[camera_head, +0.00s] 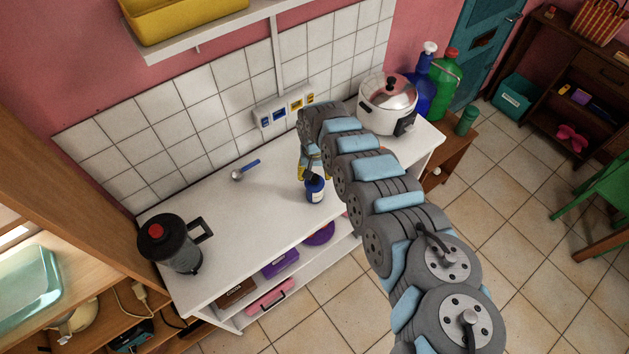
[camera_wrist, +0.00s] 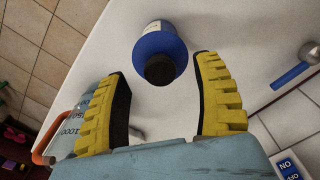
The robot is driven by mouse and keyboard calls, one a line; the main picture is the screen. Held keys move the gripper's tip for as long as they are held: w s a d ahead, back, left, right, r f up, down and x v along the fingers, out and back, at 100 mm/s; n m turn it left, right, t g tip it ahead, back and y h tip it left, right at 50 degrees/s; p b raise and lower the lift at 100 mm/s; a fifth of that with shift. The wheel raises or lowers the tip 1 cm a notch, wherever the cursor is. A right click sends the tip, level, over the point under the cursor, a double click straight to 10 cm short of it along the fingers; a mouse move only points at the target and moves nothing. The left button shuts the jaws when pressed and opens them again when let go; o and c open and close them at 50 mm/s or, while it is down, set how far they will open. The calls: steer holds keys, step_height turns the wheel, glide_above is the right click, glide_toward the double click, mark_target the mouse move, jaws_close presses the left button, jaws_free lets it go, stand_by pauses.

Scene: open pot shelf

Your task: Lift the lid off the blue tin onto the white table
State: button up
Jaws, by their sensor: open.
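The blue tin (camera_head: 315,190) stands upright on the white table (camera_head: 262,215), near its front edge. A pale label is on the tin's side. My gripper (camera_head: 309,165) is open, with yellow ridged fingers pointing down at the tin from the wall side. In the wrist view the lid appears between the fingertips, with gaps on both sides. Nothing is gripped. My arm hides part of the gripper in the head view.
A clear measuring vessel (camera_wrist: 82,112) is close to one finger. The table between blender and tin is clear.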

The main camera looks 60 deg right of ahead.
step_height(320, 180, down, 2)
steer(key=shift+f, duration=0.4)
jaws_close()
